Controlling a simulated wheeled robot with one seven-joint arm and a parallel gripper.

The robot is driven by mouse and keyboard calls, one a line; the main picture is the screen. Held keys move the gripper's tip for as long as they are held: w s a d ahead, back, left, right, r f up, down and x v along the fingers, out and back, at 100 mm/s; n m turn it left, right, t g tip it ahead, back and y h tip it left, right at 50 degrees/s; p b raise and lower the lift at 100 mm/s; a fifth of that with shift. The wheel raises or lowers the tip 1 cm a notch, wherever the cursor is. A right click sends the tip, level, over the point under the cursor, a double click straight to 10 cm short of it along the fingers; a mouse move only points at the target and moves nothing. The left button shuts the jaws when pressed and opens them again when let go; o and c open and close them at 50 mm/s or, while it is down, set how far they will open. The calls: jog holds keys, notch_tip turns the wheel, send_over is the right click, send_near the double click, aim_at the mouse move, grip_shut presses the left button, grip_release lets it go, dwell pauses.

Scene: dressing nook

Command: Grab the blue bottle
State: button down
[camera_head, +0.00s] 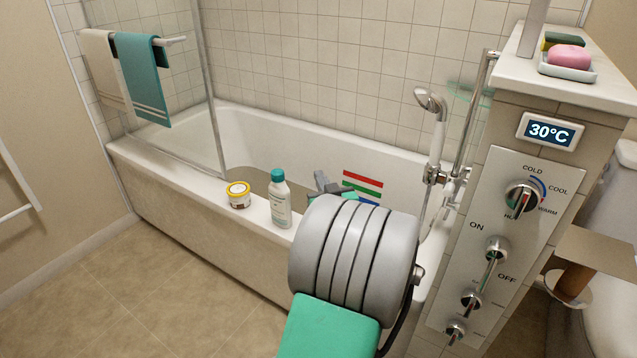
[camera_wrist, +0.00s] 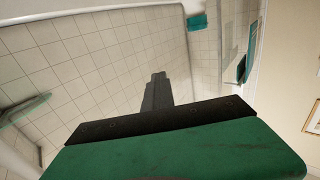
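A pale bottle with a teal cap and teal markings on its label (camera_head: 279,203) stands upright on the near rim of the bathtub. No plainly blue bottle shows. My gripper (camera_head: 322,183) is beyond the bottle and to its right, over the tub, partly hidden behind my grey arm link. In the wrist view my gripper (camera_wrist: 157,78) shows its dark fingers together in the middle, with no gap and nothing held. The bottle does not show in the wrist view.
A small tub with a yellow lid (camera_head: 239,194) stands left of the bottle on the bathtub rim (camera_head: 190,177). A glass screen is at left. A hand shower (camera_head: 432,125) and control panel (camera_head: 505,245) stand at right. Open floor lies in front.

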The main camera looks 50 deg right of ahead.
jog(key=s+a+r, duration=0.4)
jog(key=s+a, duration=0.2)
jog(key=shift+a+p, duration=0.25)
jog(key=shift+p, duration=0.1)
jog(key=c, duration=2.1)
grip_release()
jog(key=o, duration=1.7)
jog(key=shift+c, duration=0.2)
